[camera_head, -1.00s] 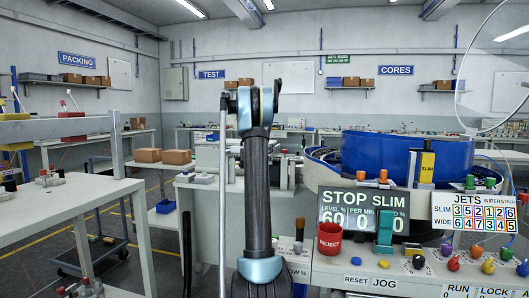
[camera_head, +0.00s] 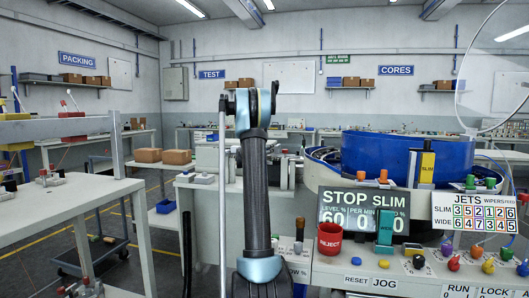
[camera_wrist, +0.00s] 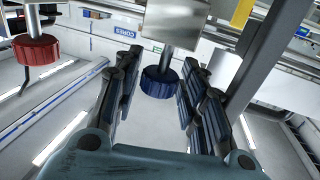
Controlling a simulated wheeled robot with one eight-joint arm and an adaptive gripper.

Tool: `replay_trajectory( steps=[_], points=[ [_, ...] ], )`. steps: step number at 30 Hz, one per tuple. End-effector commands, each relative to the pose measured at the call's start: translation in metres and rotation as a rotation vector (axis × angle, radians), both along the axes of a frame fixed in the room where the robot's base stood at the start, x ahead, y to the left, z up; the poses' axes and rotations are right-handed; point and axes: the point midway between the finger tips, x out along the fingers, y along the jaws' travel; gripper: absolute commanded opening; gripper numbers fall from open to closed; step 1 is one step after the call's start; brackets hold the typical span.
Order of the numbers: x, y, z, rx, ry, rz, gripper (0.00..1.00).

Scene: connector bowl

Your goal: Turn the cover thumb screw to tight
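In the wrist view my gripper (camera_wrist: 160,66) is open. Its dark fingers stand on both sides of a blue ribbed knob (camera_wrist: 160,83) on a metal shaft, with a narrow gap visible on each side. A red ribbed knob (camera_wrist: 36,50) on another shaft is at the upper left, outside the fingers. No label shows which knob is the cover thumb screw. My gripper does not show in the head view, where my arm stands upright in the middle. A clear round cover (camera_head: 495,65) is at the upper right there.
A blue feeder bowl (camera_head: 380,155) stands on the right bench, behind a STOP SLIM display (camera_head: 345,202) and a red REJECT cup (camera_head: 330,238). Coloured knobs line the bench front. A grey beam (camera_head: 60,128) and a white table (camera_head: 65,205) are at the left.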

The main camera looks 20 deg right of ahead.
Motion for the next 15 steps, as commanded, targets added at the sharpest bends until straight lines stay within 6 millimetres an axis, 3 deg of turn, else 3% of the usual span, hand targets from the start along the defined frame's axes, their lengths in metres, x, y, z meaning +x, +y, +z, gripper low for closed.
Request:
replay_trajectory(
  steps=[8,15],
  points=[
    [-0.002,0.009,0.001,0.000,0.000,0.008,0.48],
    [-0.028,0.037,0.000,0.000,0.000,0.009,0.48]
  ],
)
